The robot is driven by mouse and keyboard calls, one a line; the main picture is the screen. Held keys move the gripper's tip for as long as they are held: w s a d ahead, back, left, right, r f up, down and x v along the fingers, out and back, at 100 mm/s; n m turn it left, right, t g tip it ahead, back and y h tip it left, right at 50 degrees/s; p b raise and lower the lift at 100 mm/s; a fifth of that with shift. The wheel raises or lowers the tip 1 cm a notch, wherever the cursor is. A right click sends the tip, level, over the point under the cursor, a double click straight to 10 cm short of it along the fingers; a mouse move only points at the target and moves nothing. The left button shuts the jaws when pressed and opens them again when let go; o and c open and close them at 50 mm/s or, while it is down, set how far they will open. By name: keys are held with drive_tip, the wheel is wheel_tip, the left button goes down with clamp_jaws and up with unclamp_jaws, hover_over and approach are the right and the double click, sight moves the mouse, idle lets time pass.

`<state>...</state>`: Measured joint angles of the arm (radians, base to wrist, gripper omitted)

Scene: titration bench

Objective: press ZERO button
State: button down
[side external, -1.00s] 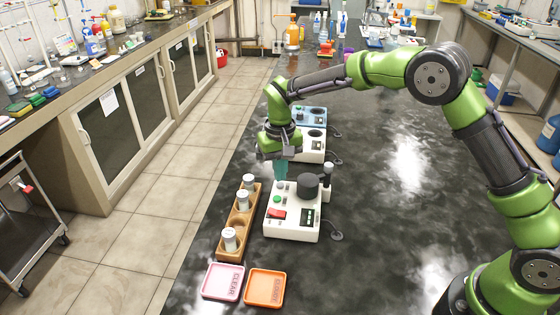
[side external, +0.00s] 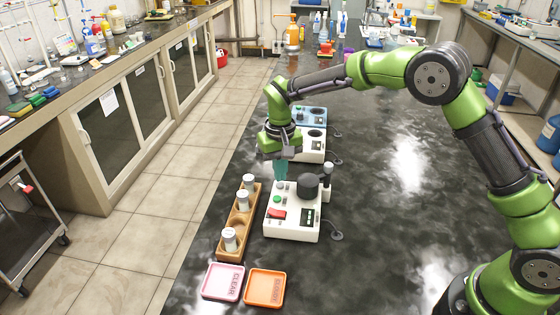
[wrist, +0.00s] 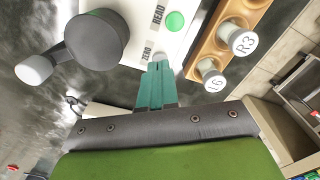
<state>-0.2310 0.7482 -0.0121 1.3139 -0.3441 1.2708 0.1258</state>
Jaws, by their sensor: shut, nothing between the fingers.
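The white instrument (side external: 290,230) stands on the dark bench, with a green READ button (wrist: 175,21), a red switch (side external: 277,214) and a dark round cap (side external: 307,186). The ZERO label (wrist: 147,52) shows in the wrist view beside my fingertips. The ZERO button, a small pale one (wrist: 161,57), is mostly hidden behind the fingertips. My gripper (side external: 281,180) points down with its teal fingers shut and empty, its tips at the ZERO button. The wrist view also shows the fingers (wrist: 157,68) close together. I cannot tell whether they touch the button or press it.
A wooden rack (side external: 236,225) with several white-capped vials stands left of the instrument. A pink tray (side external: 211,291) and an orange tray (side external: 256,298) lie in front. More instruments (side external: 312,147) stand behind. The bench to the right is clear.

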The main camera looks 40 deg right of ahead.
sight(280, 184)
drive_tip(key=shift+f, duration=0.95)
idle(0.3)
wheel_tip(280, 184, up, 8)
drive_tip(key=shift+f, duration=0.2)
idle(0.7)
drive_tip(key=shift+f, duration=0.25)
drive_tip(key=s+d+r+t, duration=0.2)
drive_tip(key=s+r, duration=0.2)
drive_tip(key=s, duration=0.5)
drive_tip(key=s+d+r+t+y, duration=0.1)
drive_tip(key=s+d+r+t, duration=0.1)
drive_tip(key=s, duration=0.7)
drive_tip(key=s+d+r+m+t+y, duration=0.1)
drive_tip(key=s+d+r+t, duration=0.2)
drive_tip(key=s+r, duration=0.3)
drive_tip(key=shift+s+d, duration=0.6)
drive_tip(key=shift+s, duration=0.85)
